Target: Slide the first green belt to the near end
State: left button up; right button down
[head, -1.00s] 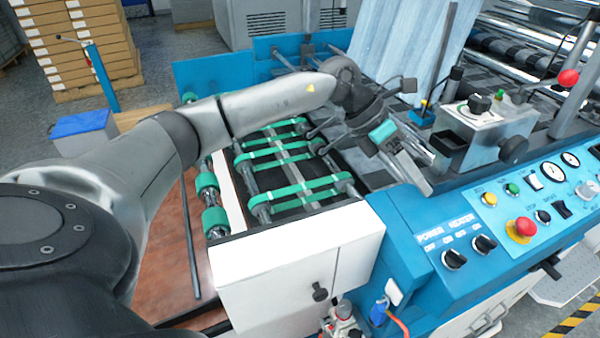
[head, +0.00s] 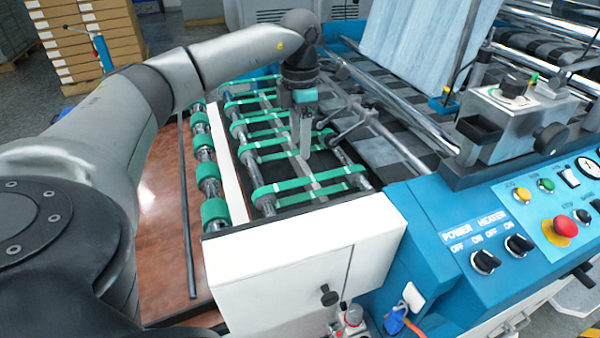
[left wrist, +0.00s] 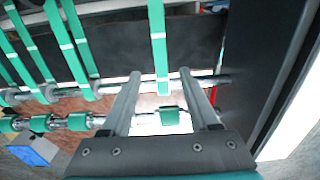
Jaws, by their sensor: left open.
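Several green belts loop between two metal rollers; the nearest green belt (head: 285,188) lies crosswise close to the white end panel (head: 305,245). My left gripper (head: 305,155) points down over the belts, behind the nearest one in the head view. In the left wrist view, my left gripper (left wrist: 160,75) is open, with one finger on each side of a single green belt (left wrist: 158,40). Both fingers look apart from that belt; their height over it is hard to judge. Other green belts (left wrist: 72,45) lie to the left there. My right gripper is in neither view.
A row of green rollers (head: 208,175) runs along the left beside a white rail. A blue control panel (head: 530,215) with knobs stands at the right. A metal roller with angled brackets (head: 345,120) lies close right of my left gripper.

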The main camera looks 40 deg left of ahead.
aim_at(300, 181)
pick_arm(q)
notch_tip(300, 181, down, 8)
jog(key=shift+f+b, duration=0.1)
jog(key=shift+b, duration=0.8)
jog(key=shift+f, duration=0.55)
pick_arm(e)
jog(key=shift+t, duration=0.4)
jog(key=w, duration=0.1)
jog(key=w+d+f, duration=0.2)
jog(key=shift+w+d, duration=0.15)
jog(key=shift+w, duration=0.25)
pick_arm(q)
jog(key=shift+c, duration=0.3)
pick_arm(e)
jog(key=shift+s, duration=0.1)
pick_arm(q)
jog(key=c, duration=0.7)
grip_shut()
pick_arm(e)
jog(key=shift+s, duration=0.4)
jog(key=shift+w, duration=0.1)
